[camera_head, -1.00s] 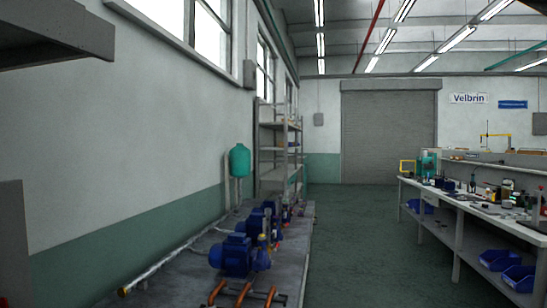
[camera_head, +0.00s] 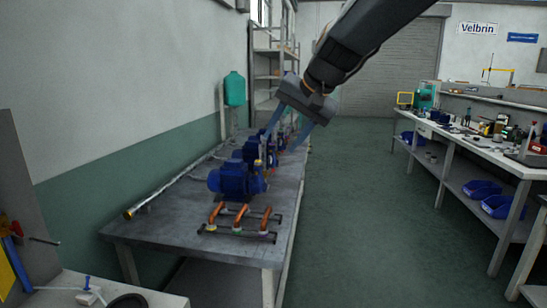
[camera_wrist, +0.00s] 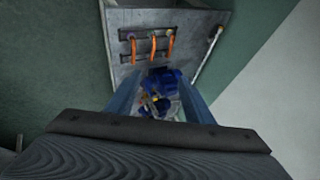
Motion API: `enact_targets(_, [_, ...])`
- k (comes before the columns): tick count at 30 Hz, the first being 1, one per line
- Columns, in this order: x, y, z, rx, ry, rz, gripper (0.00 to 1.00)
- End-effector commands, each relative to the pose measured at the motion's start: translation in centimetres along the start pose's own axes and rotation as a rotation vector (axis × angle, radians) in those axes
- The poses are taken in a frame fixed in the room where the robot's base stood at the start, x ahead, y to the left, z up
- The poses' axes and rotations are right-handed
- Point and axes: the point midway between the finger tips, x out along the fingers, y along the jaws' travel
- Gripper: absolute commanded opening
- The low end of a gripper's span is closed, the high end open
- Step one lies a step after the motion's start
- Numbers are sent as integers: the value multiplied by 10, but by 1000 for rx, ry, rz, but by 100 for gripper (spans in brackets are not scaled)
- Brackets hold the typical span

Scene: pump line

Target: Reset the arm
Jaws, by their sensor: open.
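My gripper (camera_head: 289,132) comes into the head view from the upper right, on the end of my dark arm. Its two blue fingers are spread apart and point down toward the pump table (camera_head: 160,228). In the head view the fingertips overlap the row of blue pumps (camera_head: 234,180), but I cannot tell the height between them. In the wrist view the open fingers (camera_wrist: 157,95) frame a blue pump (camera_wrist: 165,80), seen past them. Nothing shows held between the fingers.
Orange pipes (camera_head: 239,213) lie at the table's near end. A teal tank (camera_head: 235,89) and grey shelves (camera_head: 268,75) stand behind. A workbench (camera_head: 470,152) with tools and blue bins (camera_head: 482,189) runs along the right. The green floor (camera_head: 350,220) between is clear.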

Motion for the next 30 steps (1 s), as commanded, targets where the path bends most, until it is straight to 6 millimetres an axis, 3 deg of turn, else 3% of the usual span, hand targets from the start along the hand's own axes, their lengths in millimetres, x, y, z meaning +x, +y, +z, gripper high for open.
enact_targets(1, [11, 30, 18, -7, -27, 50, 47])
enact_targets(6, [36, 126, 82, -58, -124, 209, 47])
enact_targets(12, [43, 228, 174, -134, -267, 365, 47])
enact_targets(15, [39, 268, 218, -173, -339, 421, 47])
enact_targets(18, [33, 297, 254, -205, -398, 458, 47])
enact_targets(21, [29, 314, 277, -228, -436, 479, 47])
enact_targets(25, [26, 322, 289, -240, -457, 489, 47])
enact_targets(30, [25, 323, 290, -242, -458, 490, 47])
